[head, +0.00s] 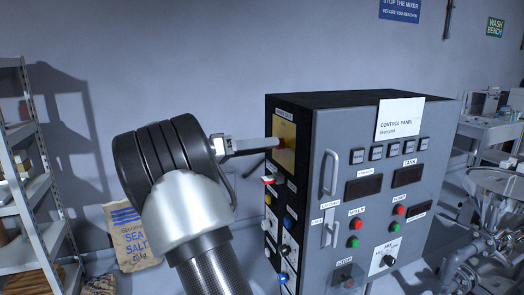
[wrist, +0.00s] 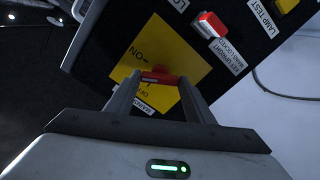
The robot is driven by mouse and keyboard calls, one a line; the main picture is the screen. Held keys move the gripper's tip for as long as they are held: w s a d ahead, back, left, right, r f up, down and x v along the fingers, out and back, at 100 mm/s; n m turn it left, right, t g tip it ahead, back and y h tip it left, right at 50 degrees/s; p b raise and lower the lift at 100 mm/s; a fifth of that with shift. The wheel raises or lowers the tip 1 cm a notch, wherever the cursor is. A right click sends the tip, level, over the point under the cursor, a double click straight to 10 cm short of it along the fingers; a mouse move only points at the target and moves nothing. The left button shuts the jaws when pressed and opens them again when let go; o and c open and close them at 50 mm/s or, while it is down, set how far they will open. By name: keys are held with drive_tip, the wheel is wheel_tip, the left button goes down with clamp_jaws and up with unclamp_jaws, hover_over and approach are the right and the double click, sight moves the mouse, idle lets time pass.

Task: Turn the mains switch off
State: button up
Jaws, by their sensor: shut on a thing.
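The mains switch is a red handle (wrist: 160,76) on a yellow plate (wrist: 168,45) marked ON and OFF, with a white label beside it. In the head view the yellow plate (head: 286,133) is high on the dark left side of the control cabinet. My gripper (wrist: 158,82) is shut on the red handle, with one finger on each side of it. In the head view my gripper (head: 274,145) reaches the plate from the left and hides part of the handle. I cannot tell which mark the handle points to.
A red-and-white key switch (wrist: 212,24) sits close beside the plate. Several knobs and buttons lie below it in the head view. The grey cabinet front (head: 375,190) carries handles, displays and buttons. A shelf (head: 25,190) and salt sack (head: 133,236) stand at left.

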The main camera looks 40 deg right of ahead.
drive_tip(key=n+p, duration=0.4)
drive_tip(key=n, duration=0.7)
drive_tip(key=shift+n, duration=0.5)
drive_tip(key=o, duration=1.1)
drive_tip(key=shift+c, duration=0.2)
drive_tip(key=b+v, duration=0.2)
drive_tip(key=v, duration=1.5)
drive_tip(key=shift+a, duration=0.25)
